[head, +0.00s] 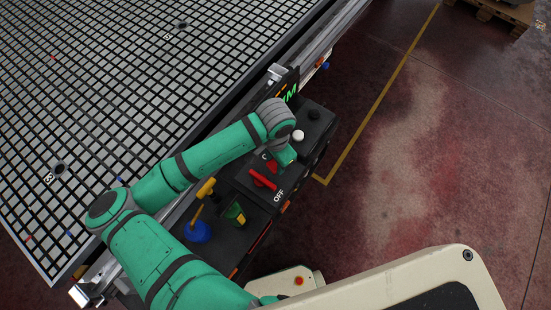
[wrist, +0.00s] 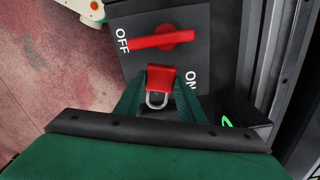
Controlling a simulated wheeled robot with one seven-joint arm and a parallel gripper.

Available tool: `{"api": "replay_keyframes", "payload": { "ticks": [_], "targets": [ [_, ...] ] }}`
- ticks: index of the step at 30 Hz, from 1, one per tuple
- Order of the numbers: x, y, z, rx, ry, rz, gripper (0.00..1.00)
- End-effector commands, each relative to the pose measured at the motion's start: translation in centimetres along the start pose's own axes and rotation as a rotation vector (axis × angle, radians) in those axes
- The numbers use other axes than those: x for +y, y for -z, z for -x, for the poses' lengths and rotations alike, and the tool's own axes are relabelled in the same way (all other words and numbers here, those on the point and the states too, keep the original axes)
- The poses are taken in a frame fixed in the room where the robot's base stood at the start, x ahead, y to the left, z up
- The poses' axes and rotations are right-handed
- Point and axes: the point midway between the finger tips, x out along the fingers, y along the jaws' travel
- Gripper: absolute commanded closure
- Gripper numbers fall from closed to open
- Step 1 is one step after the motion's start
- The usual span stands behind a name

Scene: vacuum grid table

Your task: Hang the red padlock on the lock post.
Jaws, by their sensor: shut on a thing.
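The red padlock (wrist: 161,78) is between the green fingers of my gripper (wrist: 160,92), which are shut on its body. Its silver shackle points towards the wrist camera. The padlock is over a dark switch panel (wrist: 215,60), beside the ON label and below a red rotary handle (wrist: 160,39) in the wrist view. In the head view my gripper (head: 287,158) is over the same panel, and a red patch beside it appears to be the padlock (head: 272,165). The handle (head: 263,181) lies towards the OFF label. I cannot pick out the lock post in either view.
A white knob (head: 298,135) and a black knob (head: 314,115) stand beyond my gripper. A blue object with a yellow handle (head: 198,232) and a yellow-green box (head: 235,213) stand on the near side. The grid table (head: 110,90) runs along the left.

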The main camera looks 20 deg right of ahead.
Motion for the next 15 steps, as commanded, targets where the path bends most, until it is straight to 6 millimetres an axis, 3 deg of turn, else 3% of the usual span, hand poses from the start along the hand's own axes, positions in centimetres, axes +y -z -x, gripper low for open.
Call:
{"api": "replay_keyframes", "payload": {
  "ticks": [15],
  "targets": [
    [0.0,0.0,-2.2,0.001,-0.001,0.000,0.94]
  ]
}}
